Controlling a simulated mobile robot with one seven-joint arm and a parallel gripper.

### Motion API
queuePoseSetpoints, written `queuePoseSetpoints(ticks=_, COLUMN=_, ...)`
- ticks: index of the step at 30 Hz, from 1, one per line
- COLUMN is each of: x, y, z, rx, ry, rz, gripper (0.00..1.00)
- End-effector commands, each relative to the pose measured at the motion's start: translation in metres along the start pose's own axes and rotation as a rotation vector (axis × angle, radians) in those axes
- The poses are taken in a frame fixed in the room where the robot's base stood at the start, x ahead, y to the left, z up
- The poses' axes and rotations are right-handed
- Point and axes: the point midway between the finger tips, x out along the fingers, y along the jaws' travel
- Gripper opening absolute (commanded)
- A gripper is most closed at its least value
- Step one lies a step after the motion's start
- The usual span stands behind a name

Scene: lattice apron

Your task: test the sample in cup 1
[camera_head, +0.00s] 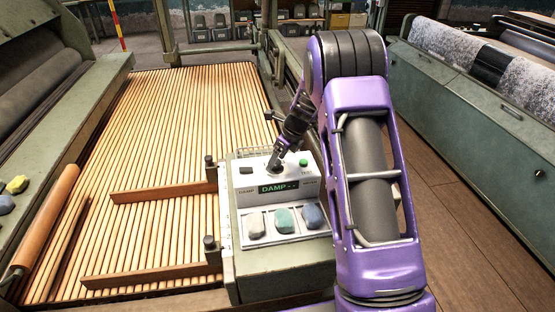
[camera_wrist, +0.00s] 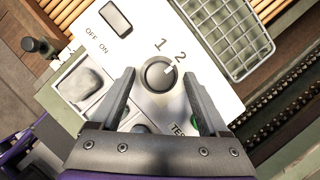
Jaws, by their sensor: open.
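The test device (camera_head: 240,190) has a dark display (camera_head: 278,188) reading "DAMP" with dashes. On its top is a round dark selector knob (camera_wrist: 158,75) with the numbers 1 and 2 beside it; its pale mark seems to point toward 2. My gripper (camera_wrist: 157,78) is open, its fingers on either side of the knob; I cannot tell whether they touch it. In the head view my gripper (camera_head: 273,165) is over the device's top. The green TEST button (camera_head: 303,162) is partly hidden by a finger in the wrist view (camera_wrist: 194,120). No cup is clearly labelled 1.
An OFF/ON rocker switch (camera_wrist: 115,17) sits left of the knob. A wire grid (camera_wrist: 228,35) lies at the back. A front tray holds a pale lump (camera_head: 256,226), a green lump (camera_head: 284,220) and a blue lump (camera_head: 313,216). The slatted apron (camera_head: 165,140) lies left.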

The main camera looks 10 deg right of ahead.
Motion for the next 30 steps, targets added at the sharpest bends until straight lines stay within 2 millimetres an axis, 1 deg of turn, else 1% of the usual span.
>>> queuePoseSetpoints(ticks=3, x=-0.0001, y=0.0001, z=0.0000, rx=0.000, ry=0.000, rz=0.000, gripper=0.78)
queuePoseSetpoints(ticks=4, x=-0.0002, y=0.0001, z=0.0000, rx=0.000, ry=0.000, rz=0.000, gripper=0.75)
queuePoseSetpoints(ticks=16, x=-0.0003, y=0.0001, z=-0.0003, rx=0.000, ry=0.001, rz=0.001, gripper=0.03)
queuePoseSetpoints(ticks=17, x=-0.0003, y=0.0001, z=-0.0003, rx=0.000, ry=0.001, rz=0.001, gripper=0.00)
queuePoseSetpoints(ticks=23, x=-0.0006, y=-0.0001, z=-0.0004, rx=-0.009, ry=0.001, rz=0.005, gripper=0.00)
queuePoseSetpoints(ticks=30, x=-0.0013, y=-0.0011, z=-0.0003, rx=-0.091, ry=0.001, rz=0.040, gripper=0.00)
